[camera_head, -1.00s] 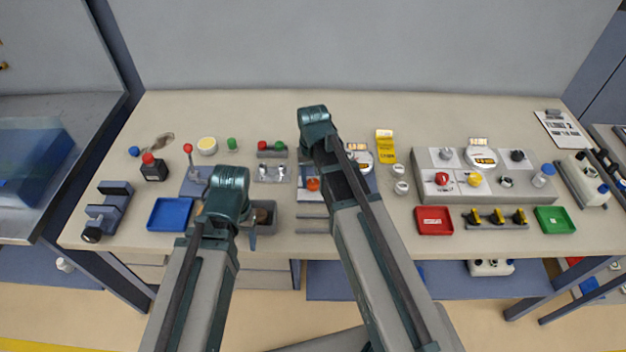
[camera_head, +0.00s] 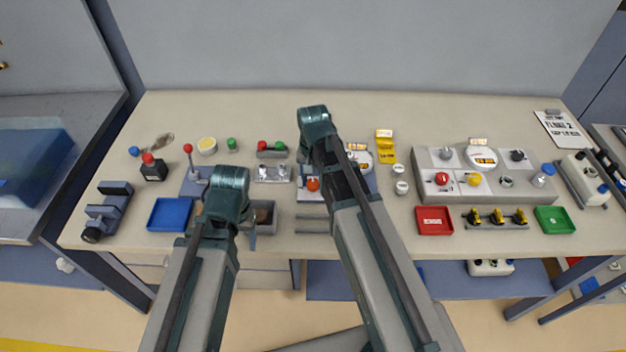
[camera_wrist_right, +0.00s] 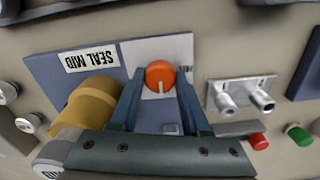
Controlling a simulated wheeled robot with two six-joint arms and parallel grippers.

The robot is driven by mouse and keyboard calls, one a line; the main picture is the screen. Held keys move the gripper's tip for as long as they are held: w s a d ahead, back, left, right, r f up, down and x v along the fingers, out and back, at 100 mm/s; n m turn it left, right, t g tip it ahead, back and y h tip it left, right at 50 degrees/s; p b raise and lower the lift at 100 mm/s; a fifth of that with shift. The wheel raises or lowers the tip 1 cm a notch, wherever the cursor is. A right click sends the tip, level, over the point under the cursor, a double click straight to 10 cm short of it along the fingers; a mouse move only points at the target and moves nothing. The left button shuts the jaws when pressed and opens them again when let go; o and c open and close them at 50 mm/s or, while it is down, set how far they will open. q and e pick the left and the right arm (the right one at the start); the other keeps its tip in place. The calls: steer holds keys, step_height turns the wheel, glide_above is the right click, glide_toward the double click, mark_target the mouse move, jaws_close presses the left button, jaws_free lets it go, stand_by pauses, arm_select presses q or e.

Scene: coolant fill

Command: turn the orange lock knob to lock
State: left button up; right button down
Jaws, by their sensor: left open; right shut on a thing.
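The orange lock knob (camera_head: 312,184) sits on a panel in the middle of the bench, beside my right arm. In the right wrist view the knob (camera_wrist_right: 160,74) is round, with a white line running from its middle to its lower edge. My right gripper (camera_wrist_right: 160,88) has one blue finger on each side of the knob and is shut on it. In the head view its fingertips are hidden behind my arm. My left gripper (camera_head: 245,222) is open near the grey bin, with its fingers mostly hidden. I see nothing held in it.
A "SEAL MID" label (camera_wrist_right: 88,58) and a tan cylinder (camera_wrist_right: 86,104) are left of the knob in the wrist view. Silver fittings (camera_wrist_right: 241,95) stand to its right. A blue tray (camera_head: 170,214) and a red tray (camera_head: 434,220) lie along the front of the bench.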

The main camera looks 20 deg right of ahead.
mark_target(313, 182)
steer(key=shift+c, duration=1.9)
jaws_free()
arm_select(q)
step_height(313, 182, up, 14)
steer(key=p, duration=1.4)
arm_select(e)
step_height(313, 182, up, 14)
arm_select(q)
steer(key=shift+f, duration=0.1)
arm_select(e)
steer(key=shift+f, duration=0.1)
arm_select(q)
step_height(313, 182, down, 7)
steer(key=b, duration=0.7)
arm_select(e)
steer(key=s+a+f+n, duration=0.3)
steer(key=s+a+n, duration=0.1)
steer(key=s, duration=0.3)
steer(key=s+a+f+n+h, duration=0.1)
steer(key=s+a+f+n, duration=0.2)
steer(key=s+a+n, duration=0.2)
steer(key=shift+s+a+f, duration=0.4)
steer(key=shift+s+a, duration=0.35)
steer(key=shift+s, duration=0.4)
